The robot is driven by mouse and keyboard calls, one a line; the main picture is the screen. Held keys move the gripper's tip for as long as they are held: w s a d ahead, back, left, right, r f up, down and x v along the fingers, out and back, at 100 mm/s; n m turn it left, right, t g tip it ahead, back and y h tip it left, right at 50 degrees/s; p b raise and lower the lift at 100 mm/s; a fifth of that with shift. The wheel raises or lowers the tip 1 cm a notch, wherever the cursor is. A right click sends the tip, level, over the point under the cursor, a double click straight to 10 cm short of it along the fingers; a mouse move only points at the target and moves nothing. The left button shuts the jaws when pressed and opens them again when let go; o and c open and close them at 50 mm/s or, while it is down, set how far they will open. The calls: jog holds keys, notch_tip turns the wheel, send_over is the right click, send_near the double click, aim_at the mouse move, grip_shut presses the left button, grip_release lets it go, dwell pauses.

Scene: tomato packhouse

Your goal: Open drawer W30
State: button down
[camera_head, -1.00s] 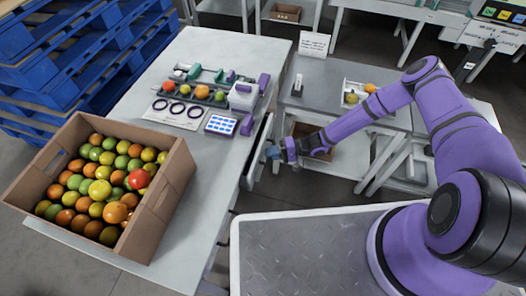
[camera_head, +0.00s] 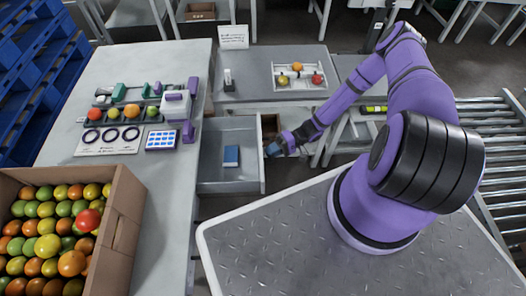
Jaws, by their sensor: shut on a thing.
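A grey drawer (camera_head: 213,163) stands pulled out from the right side of the long table, its front panel facing right. Its label is not readable from here. A small blue box-like item (camera_head: 231,156) lies inside it. My gripper (camera_head: 271,150) is at the outer face of the drawer front, shut on the handle. The handle itself is mostly hidden by the fingers.
The long grey table (camera_head: 150,235) carries a cardboard box (camera_head: 122,215) of mixed tomatoes and a sorting rack with rings. A side table (camera_head: 250,87) behind the drawer holds a white tray (camera_head: 298,85). A roller conveyor (camera_head: 500,150) is at the right.

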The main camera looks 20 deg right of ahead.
jog(key=shift+d, duration=0.15)
jog(key=c, duration=1.2)
grip_release()
jog(key=d, duration=0.3)
jog(key=d+r, duration=0.1)
jog(key=d, duration=0.3)
jog(key=d+r, duration=0.1)
jog(key=d, duration=0.2)
jog(key=shift+w+d, duration=0.2)
jog(key=shift+d, duration=0.1)
